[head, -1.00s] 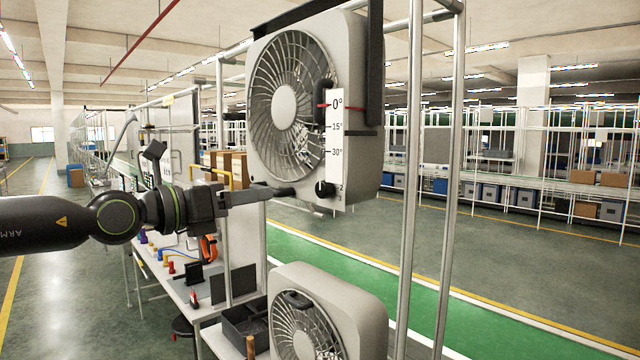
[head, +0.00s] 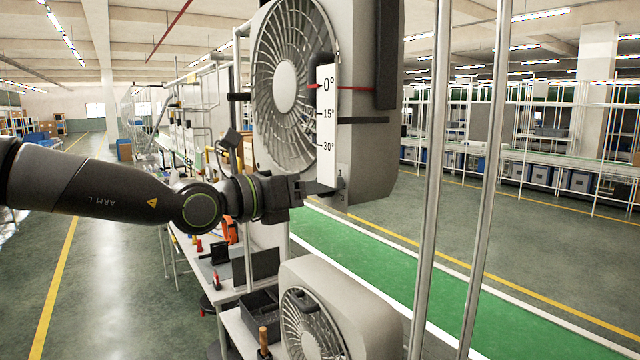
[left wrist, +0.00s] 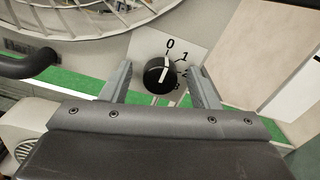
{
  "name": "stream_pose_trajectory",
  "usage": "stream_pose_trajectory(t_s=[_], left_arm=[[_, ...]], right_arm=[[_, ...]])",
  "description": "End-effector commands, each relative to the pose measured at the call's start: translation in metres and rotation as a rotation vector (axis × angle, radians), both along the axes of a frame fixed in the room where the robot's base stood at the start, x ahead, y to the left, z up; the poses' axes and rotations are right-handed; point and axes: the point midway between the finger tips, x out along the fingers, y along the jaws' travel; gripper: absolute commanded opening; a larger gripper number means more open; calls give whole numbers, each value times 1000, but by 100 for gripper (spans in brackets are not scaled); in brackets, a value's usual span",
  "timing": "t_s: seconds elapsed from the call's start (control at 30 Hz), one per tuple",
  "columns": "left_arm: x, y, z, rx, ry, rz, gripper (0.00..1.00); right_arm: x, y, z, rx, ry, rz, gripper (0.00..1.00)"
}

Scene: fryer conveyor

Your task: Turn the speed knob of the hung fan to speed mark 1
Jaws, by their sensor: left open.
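The hung fan (head: 285,88) is a white box fan with a round grille, in the middle of the head view. Its speed knob (left wrist: 158,77) shows in the left wrist view as a round black knob with a white pointer line. The line points up, close to mark 0. The dial plate (left wrist: 197,57) carries the marks 0, 1, 2 and 3, the lower ones partly covered by a finger. My left gripper (left wrist: 163,82) is open, one finger on each side of the knob, with visible gaps. In the head view the left gripper (head: 318,188) hides the knob. My right gripper is out of view.
A white angle scale (head: 326,125) with a red pointer runs down the fan's side. A second fan (head: 345,315) stands below. Metal posts (head: 427,180) rise right of the fan. A workbench (head: 220,285) with tools and a dark bin lies below my left arm.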

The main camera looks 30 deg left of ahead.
Motion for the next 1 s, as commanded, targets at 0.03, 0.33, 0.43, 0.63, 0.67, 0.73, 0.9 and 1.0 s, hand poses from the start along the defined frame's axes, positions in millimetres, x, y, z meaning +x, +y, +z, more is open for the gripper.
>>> stream_pose_trajectory(t_s=[0.03, 0.33, 0.43, 0.63, 0.67, 0.73, 0.9, 1.0], left_arm=[[0, 0, 0, 0, 0, 0, 55], [0, 0, 0, 0, 0, 0, 25], [0, 0, 0, 0, 0, 0, 12], [0, 0, -1, 12, -6, 0, 11], [0, 0, -1, 17, -8, 0, 11], [0, 0, -1, 34, -16, 0, 11], [0, 0, -3, 115, -51, 0, 11], [0, -1, -3, 183, -79, 0, 11]], right_arm=[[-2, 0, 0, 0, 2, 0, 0], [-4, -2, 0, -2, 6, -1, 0], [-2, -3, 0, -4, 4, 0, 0], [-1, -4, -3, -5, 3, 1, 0], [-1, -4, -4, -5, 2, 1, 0], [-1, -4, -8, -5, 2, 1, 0], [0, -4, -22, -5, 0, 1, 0], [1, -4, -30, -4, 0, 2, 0]])
